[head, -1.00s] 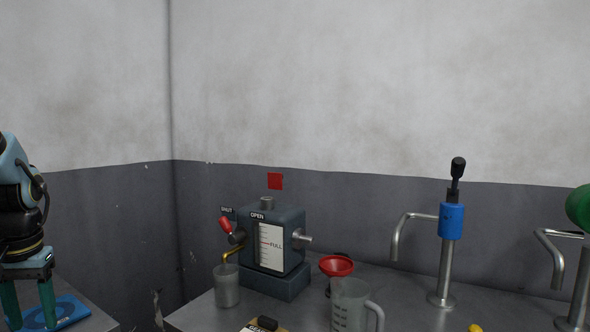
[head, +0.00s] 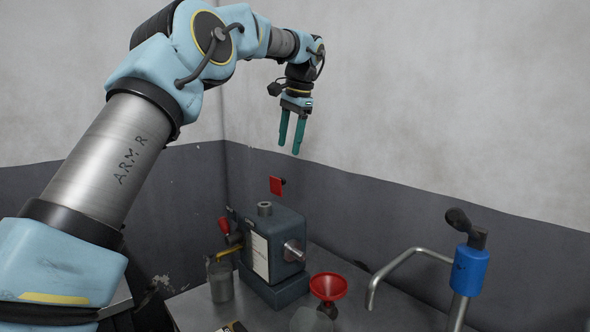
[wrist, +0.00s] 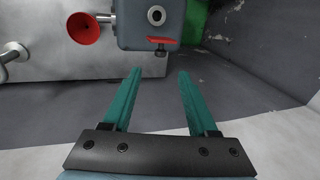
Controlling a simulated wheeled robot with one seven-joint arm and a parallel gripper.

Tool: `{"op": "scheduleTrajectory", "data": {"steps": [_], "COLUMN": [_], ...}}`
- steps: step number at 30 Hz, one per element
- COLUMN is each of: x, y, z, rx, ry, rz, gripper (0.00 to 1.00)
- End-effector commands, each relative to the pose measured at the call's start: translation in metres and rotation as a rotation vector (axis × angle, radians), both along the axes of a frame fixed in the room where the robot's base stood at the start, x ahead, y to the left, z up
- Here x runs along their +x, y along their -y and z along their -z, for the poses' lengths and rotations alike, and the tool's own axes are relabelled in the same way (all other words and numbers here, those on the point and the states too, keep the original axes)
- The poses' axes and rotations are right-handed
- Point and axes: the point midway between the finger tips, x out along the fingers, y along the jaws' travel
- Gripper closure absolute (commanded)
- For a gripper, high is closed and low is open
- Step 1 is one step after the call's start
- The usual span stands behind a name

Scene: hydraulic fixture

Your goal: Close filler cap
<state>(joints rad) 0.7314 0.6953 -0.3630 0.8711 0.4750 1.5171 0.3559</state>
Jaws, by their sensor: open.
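The grey hydraulic reservoir (head: 284,222) stands on the bench, with its round filler neck (head: 265,208) on top, uncovered. The red filler cap (head: 276,185) stands upright at the back of the neck, with a dark knob on its rear side. In the wrist view the neck (wrist: 156,15) shows its dark opening, and the cap (wrist: 160,40) is seen nearly edge-on. My gripper (head: 290,149) is open and empty, above and behind the reservoir, near the wall. Its green fingers (wrist: 160,74) point down, apart from the cap.
A red funnel (head: 328,287) stands right of the reservoir, and a grey cup (head: 221,281) stands at its left under a spout. A red-handled lever (head: 224,226) is on its left side. A blue-collared pump post (head: 470,270) stands at the right. The wall is close behind my gripper.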

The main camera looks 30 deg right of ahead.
Motion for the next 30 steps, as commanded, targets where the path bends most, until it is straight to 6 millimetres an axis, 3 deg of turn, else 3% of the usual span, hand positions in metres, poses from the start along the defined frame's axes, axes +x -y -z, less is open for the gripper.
{"op": "scheduleTrajectory", "data": {"steps": [18, 30], "x": [0.025, 0.027], "y": [-0.006, -0.007], "z": [0.091, 0.101], "rx": [0.0, -0.001], "ry": [-0.001, 0.001], "rz": [-0.003, -0.003], "gripper": [0.41, 0.41]}}
